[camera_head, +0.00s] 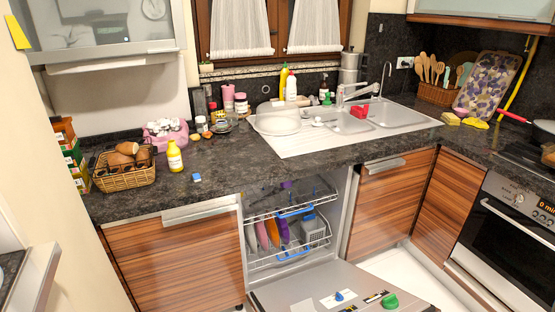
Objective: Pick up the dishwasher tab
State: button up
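A small blue and white block (196,178), which looks like the dishwasher tab, lies on the dark countertop (235,160) near its front edge. It is right of and below a yellow bottle (175,156). Nothing touches it. Below the counter, the dishwasher's door (300,290) is folded down, and its racks (290,240) hold several coloured plates. A small blue item (339,296) and a green item (390,301) sit on the open door; I cannot tell exactly what they are. My gripper is not in view.
A wicker basket (124,178) with brown items stands left of the bottle. The sink (350,125) is to the right. The counter around the tab is clear. The open door covers the floor in front.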

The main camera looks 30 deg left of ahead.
aim_at(196, 177)
jog(key=u, duration=2.35)
jog(key=i, duration=1)
jog(key=z, duration=0.1)
